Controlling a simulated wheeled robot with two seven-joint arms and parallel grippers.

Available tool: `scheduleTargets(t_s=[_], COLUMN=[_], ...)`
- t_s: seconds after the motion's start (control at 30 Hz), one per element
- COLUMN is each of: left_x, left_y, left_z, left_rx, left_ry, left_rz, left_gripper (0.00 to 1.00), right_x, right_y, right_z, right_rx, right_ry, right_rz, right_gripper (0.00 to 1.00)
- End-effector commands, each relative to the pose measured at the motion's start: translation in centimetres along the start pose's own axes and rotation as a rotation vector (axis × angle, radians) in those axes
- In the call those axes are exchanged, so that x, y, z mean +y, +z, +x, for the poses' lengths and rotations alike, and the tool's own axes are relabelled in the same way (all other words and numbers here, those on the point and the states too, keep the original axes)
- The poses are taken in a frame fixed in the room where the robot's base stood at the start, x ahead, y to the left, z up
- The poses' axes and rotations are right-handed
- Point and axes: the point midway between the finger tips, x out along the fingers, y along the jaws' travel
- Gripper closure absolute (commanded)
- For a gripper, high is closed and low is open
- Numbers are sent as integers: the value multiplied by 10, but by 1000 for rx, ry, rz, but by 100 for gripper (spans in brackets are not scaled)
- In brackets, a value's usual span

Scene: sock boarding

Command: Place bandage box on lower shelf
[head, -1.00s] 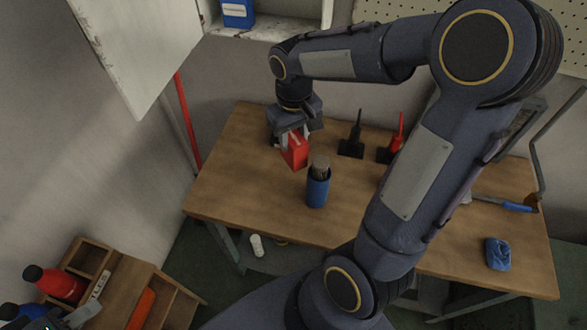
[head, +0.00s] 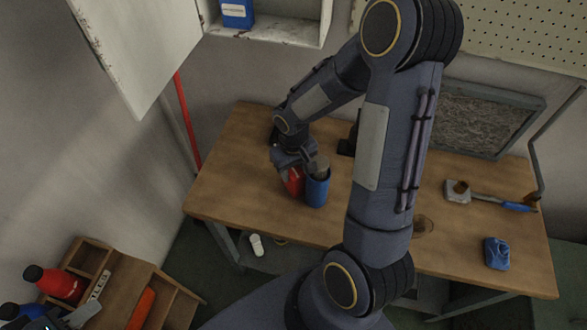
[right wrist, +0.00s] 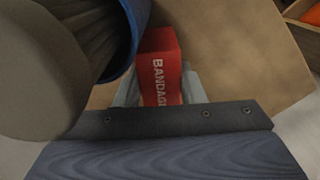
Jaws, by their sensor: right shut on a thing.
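The red bandage box (head: 293,181) is held over or on the wooden table, close to the left side of a blue cup (head: 316,190). My right gripper (head: 291,168) is shut on the box. In the right wrist view the box (right wrist: 160,72) shows "BANDAGE" lettering between the fingers (right wrist: 160,92). I cannot tell whether the box touches the table or cup. A shelf (head: 285,33) in the open white wall cabinet is at the top. Another shelf (head: 285,262) shows under the table. My left gripper (head: 72,318) is partly in view at the bottom left; its jaws are unclear.
The cup with brushes stands right beside the held box. A blue box (head: 237,14) stands in the cabinet, whose door (head: 140,50) hangs open. A white bottle (head: 256,245) is under the table.

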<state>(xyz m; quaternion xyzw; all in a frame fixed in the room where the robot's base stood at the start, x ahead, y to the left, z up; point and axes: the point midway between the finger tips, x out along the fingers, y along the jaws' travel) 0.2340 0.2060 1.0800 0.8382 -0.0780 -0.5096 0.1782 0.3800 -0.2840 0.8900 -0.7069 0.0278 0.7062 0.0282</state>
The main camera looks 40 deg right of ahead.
Motion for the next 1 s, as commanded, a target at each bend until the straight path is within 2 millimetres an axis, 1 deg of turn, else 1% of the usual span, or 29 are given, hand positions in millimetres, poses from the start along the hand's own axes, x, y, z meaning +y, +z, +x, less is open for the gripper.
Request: scheduleTargets(t_s=[0.17, 0.2, 0.37, 0.63, 0.7, 0.77, 0.87, 1.0], left_x=[-2, -2, -1, -1, 1, 0, 0, 0], left_y=[2, 2, 1, 1, -1, 0, 0, 0], left_z=[4, 4, 3, 2, -1, 0, 0, 0], left_rx=[0, 0, 0, 0, 0, 0, 0, 0], left_ry=[0, 0, 0, 0, 0, 0, 0, 0], left_rz=[0, 0, 0, 0, 0, 0, 0, 0], left_gripper=[64, 64, 64, 64, 64, 64, 64, 64], right_x=[0, 0, 0, 0, 0, 0, 0, 0], right_y=[0, 0, 0, 0, 0, -1, -2, -2], right_z=[4, 4, 3, 2, -2, -6, -22, -54], right_rx=[0, 0, 0, 0, 0, 3, 6, 9], right_ry=[0, 0, 0, 0, 0, 0, 0, 1], right_rz=[0, 0, 0, 0, 0, 0, -1, 1], right_gripper=[91, 63, 42, 42, 42, 42, 42, 42])
